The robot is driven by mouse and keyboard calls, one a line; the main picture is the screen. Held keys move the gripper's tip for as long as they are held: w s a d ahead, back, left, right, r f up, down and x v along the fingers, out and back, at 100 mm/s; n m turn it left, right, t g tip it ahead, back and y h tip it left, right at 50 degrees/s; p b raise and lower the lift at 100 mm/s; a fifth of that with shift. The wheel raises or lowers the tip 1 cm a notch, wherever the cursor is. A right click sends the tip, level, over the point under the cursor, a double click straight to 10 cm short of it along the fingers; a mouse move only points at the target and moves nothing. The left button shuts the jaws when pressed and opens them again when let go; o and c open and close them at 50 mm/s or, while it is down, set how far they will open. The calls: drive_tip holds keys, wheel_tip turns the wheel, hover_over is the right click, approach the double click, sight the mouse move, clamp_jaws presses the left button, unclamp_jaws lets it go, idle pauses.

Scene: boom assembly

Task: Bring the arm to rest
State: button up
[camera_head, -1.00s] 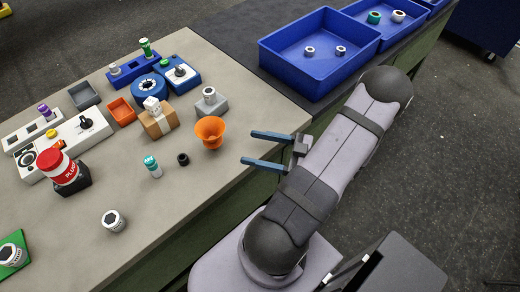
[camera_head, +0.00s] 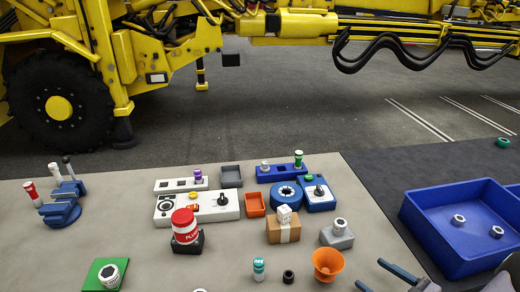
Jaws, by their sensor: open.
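My gripper (camera_head: 369,273) shows at the bottom right edge of the head view. Its two blue fingers are spread apart with nothing between them. The fingertips point left, just right of the orange funnel (camera_head: 327,262) and apart from it in the picture. The rest of my arm is mostly cut off by the lower right corner.
Blue bins (camera_head: 452,259) stand right of the gripper. The grey table (camera_head: 150,245) holds a red-and-white canister (camera_head: 185,225), a cardboard box (camera_head: 284,233), a white panel (camera_head: 228,205) and a blue rack (camera_head: 62,205). A yellow machine (camera_head: 290,24) stands behind, across open floor.

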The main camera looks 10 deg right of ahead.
drive_tip(key=w+d+r+h, duration=0.35)
drive_tip(key=w+r, duration=0.25)
drive_tip(key=w, duration=0.2)
drive_tip(key=w+d+r+h, duration=0.3)
drive_tip(key=w+r+h, duration=0.2)
drive_tip(key=w+r, duration=0.25)
drive_tip(key=s+a+f+m+g+y+p, duration=0.1)
drive_tip(key=s+a+f+m+g+p, duration=0.3)
drive_tip(key=a, duration=0.9)
drive_tip(key=s+a+r+m+g+y+p, duration=0.1)
drive_tip(key=s+a+g, duration=0.45)
drive_tip(key=a, duration=0.65)
drive_tip(key=s+a+f+m+g, duration=0.1)
drive_tip(key=s+a+g, duration=0.1)
drive_tip(key=s, duration=0.5)
drive_tip(key=s+a+f+m+g+y, duration=0.1)
drive_tip(key=s+a+f+g, duration=0.1)
drive_tip(key=s, duration=0.6)
drive_tip(key=shift+a, duration=0.7)
